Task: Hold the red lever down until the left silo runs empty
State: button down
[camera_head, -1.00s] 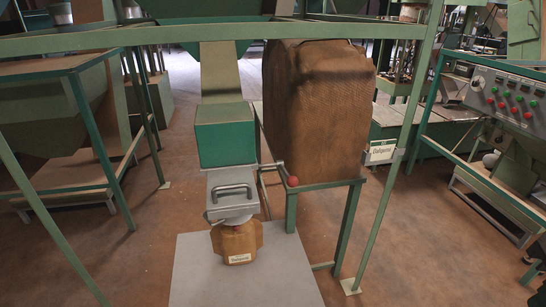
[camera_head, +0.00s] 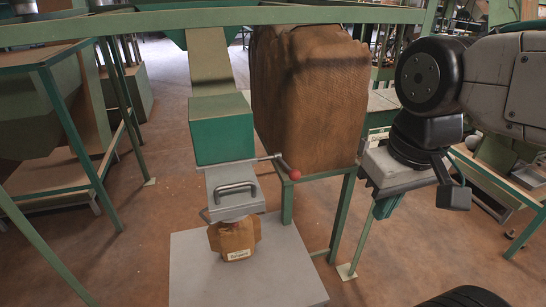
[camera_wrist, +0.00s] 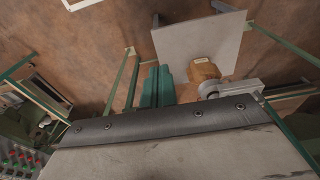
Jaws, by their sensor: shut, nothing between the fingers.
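The red lever (camera_head: 295,174) has a red ball end on a thin metal rod, beside the green box (camera_head: 222,130) of the filling station. My gripper (camera_head: 384,208) hangs to the right of the lever, apart from it, beyond the big brown sack. Its teal fingers are shut and empty; they also show in the wrist view (camera_wrist: 157,88). Which silo is the left one is unclear; only green lower parts show at the top edge, and their contents are hidden. A brown paper bag (camera_head: 234,238) stands under the grey spout housing (camera_head: 234,190).
The big brown sack (camera_head: 312,100) stands on a green frame between the box and my gripper. A green crossbar (camera_head: 200,18) spans the top and a green post (camera_head: 361,245) stands near my gripper. A grey plate (camera_head: 240,280) lies on the floor.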

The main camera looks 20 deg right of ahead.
jog(key=w+a+r, duration=0.1)
jog(key=w, duration=1.4)
jog(key=w+r, duration=0.1)
jog(key=w, duration=1.4)
jog(key=shift+a+r+m+t+y, duration=0.3)
jog(key=shift+a+m+t+y, duration=0.05)
jog(key=shift+m+t+y, duration=0.05)
jog(key=shift+s+f+x, duration=0.1)
jog(key=shift+s+x, duration=0.35)
jog(key=shift+x, duration=1.7)
jog(key=shift+s+f+x, duration=0.1)
jog(key=shift+s+x, duration=0.35)
jog(key=shift+x, duration=1.7)
jog(key=shift+s+f+x, duration=0.1)
jog(key=shift+s+x, duration=0.4)
jog(key=shift+x, duration=1.65)
